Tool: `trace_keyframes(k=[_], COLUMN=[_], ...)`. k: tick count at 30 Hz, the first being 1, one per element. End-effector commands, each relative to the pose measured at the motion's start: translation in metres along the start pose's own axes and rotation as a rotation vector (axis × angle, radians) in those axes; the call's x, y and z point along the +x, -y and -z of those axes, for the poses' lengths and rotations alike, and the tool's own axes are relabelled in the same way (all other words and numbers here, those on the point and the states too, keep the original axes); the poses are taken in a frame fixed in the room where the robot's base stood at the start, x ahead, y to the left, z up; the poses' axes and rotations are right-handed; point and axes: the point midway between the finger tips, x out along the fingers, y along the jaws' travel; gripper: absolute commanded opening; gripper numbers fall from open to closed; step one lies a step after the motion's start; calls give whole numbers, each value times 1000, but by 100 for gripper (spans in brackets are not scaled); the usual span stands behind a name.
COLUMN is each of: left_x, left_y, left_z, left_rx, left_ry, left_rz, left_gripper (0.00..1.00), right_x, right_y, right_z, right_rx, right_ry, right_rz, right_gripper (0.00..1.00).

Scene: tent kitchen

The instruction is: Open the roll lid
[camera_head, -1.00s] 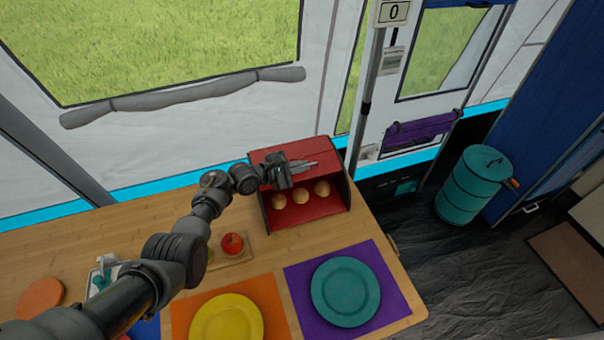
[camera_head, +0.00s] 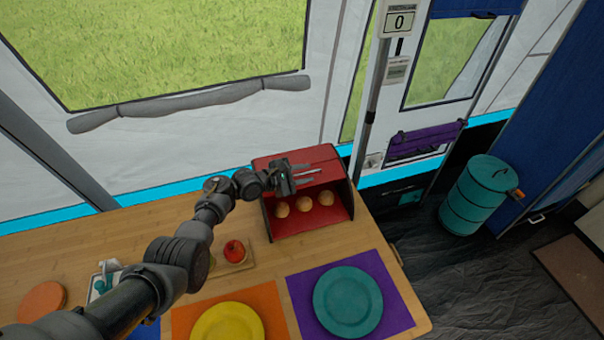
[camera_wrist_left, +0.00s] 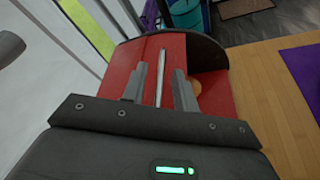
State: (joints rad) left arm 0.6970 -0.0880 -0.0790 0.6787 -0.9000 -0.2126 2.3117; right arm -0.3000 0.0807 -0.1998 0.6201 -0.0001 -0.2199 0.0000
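The red bread box (camera_head: 325,155) stands on the table's far right part, its front open below the lid. Several round rolls (camera_head: 304,204) show inside. My left gripper (camera_head: 308,173) is at the box's upper front, fingers pointing right across the red lid. In the left wrist view the fingers of the left gripper (camera_wrist_left: 158,88) are spread apart. A thin metal bar, seemingly the lid's handle (camera_wrist_left: 160,78), lies between them with gaps on both sides. My right gripper is not in view.
A teal plate (camera_head: 348,300) on a purple mat and a yellow plate (camera_head: 227,325) on an orange mat lie in front of the box. A red apple (camera_head: 234,250) sits on a small board left of it. The table's right edge is close to the box.

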Motion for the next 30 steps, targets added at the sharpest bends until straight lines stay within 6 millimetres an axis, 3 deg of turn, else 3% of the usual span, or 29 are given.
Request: trace_keyframes(k=[5, 18, 24, 30], left_x=[-13, -91, -106, -108], left_y=[-1, 0, 0, 0], left_z=[-1, 0, 0, 0], left_rx=[-2, 1, 0, 0], left_ry=[0, -1, 0, 0], left_rz=[-2, 0, 0, 1], left_gripper=[29, 29, 29, 29], right_x=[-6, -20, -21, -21], right_y=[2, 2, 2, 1], right_z=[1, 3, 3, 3], right_rx=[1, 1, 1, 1], right_ry=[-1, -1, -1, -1], right_rz=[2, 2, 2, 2], right_gripper=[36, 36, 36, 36])
